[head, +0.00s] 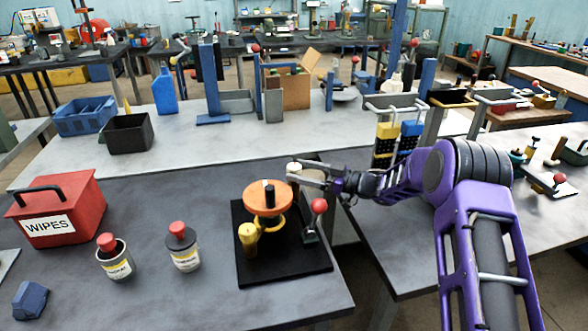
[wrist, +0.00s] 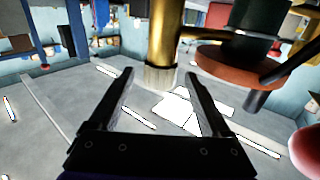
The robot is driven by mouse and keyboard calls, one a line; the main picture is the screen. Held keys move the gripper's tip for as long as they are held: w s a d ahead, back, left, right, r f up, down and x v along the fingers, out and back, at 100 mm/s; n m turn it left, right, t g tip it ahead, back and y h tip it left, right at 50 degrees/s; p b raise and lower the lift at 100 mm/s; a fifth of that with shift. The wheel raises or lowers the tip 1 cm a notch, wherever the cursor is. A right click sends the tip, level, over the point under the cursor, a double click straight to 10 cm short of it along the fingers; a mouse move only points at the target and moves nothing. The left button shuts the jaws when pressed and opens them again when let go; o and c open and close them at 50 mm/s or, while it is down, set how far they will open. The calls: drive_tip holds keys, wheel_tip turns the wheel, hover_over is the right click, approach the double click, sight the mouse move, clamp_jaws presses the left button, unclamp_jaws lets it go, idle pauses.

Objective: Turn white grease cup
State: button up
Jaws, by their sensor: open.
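The white grease cup (head: 293,168) is at the far side of the orange round fixture (head: 266,199), partly hidden by my gripper in the head view. In the wrist view a brass-coloured cylinder with a pale ribbed end (wrist: 160,76) stands in line with the gap between my fingers; it appears to be this cup. My gripper (wrist: 159,76) is open, with a finger to each side of the ribbed end. Whether the fingers touch it I cannot tell. In the head view my gripper (head: 300,172) reaches in from the right. A yellow cup (head: 248,239) is at the fixture's near left.
The fixture stands on a black base plate (head: 243,270). A red-knobbed lever (head: 319,206) is close to my gripper. Two red-capped containers (head: 115,260) (head: 183,247) and a red WIPES box (head: 62,205) stand to the left. The bench front between them is mostly clear.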

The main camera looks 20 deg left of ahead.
drive_tip(key=shift+w+a, duration=0.1)
drive_tip(key=shift+a, duration=1.05)
clamp_jaws()
